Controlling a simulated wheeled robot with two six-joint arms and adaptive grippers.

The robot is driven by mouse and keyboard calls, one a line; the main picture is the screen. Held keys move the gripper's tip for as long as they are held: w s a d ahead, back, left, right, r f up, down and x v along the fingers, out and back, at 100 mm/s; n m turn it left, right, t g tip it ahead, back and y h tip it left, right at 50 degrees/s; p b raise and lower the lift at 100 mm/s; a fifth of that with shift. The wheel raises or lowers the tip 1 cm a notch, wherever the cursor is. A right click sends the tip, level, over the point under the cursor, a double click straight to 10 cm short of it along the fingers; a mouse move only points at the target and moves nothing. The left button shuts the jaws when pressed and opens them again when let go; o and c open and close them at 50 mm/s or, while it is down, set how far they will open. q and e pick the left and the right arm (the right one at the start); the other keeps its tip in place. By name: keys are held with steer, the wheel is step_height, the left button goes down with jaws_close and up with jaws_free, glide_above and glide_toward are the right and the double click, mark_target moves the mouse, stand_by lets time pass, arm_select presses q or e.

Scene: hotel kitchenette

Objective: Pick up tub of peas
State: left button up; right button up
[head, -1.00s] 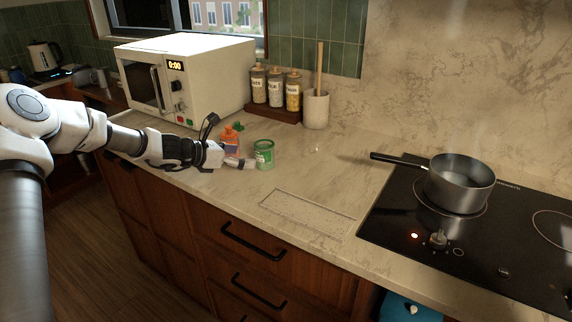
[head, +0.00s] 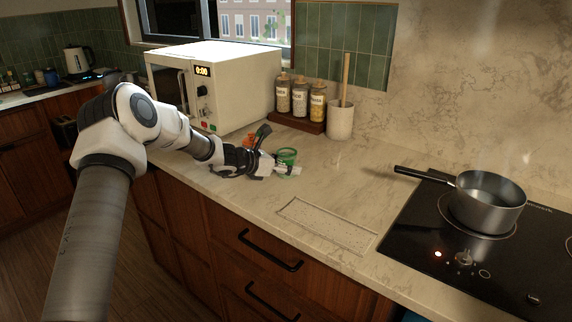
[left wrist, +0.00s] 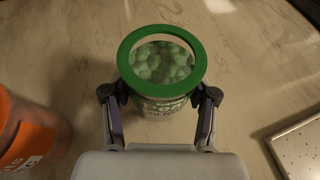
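The tub of peas (head: 288,155) is green and stands upright on the counter. In the left wrist view the tub (left wrist: 163,103) has a green rim and a clear top with green peas showing. My left gripper (head: 285,169) is low over the counter at the tub's near side. In the left wrist view my left gripper's fingers (left wrist: 160,108) are spread, one on each side of the tub; firm contact cannot be made out. My right gripper is not in view.
An orange jar (left wrist: 32,137) stands close to the left of the gripper. A microwave (head: 215,85), spice jars (head: 299,97) and a utensil crock (head: 340,121) stand behind. A pot (head: 487,203) sits on the hob at right.

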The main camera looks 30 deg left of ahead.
arm_select(q)
steer(key=shift+f, duration=0.1)
steer(key=shift+c, duration=0.9)
